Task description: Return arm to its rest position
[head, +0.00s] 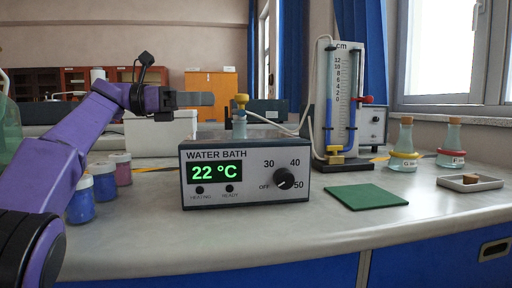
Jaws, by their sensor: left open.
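My left arm, purple, comes in from the left. Its gripper (195,99) is raised above the bench, to the left of and above the front of the water bath (240,150). The gripper points right and is open, with nothing seen between its fingers. My right gripper is not in view. The water bath is a grey box whose display reads 22 °C, with a knob on its front.
Several jars with blue and pink contents (104,181) stand under my left arm. A white box (160,132) is behind. A manometer (341,95), green mat (366,196), two corked flasks (404,160) and a small tray (470,184) are on the right. The front bench is clear.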

